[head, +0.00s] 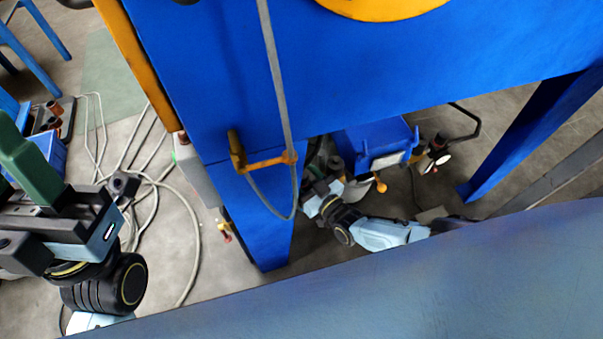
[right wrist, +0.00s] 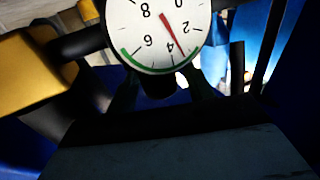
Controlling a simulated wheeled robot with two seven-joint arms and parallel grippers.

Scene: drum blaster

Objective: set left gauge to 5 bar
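A round white gauge (right wrist: 135,35) fills the top of the right wrist view, its numbers upside down. A black knob (right wrist: 158,86) sits just under the dial. The dark green fingers of my right gripper (right wrist: 158,92) stand on both sides of the knob; a gap shows at its right. In the head view this gripper (head: 322,172) is low beside the blue machine, partly hidden. My left gripper (head: 20,145) is at the left edge, away from the machine, its fingertips partly cut off.
The blue machine (head: 420,60) and its legs take up the middle. A yellow part (right wrist: 35,75) is close at left in the right wrist view. Cables (head: 190,225) lie on the floor.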

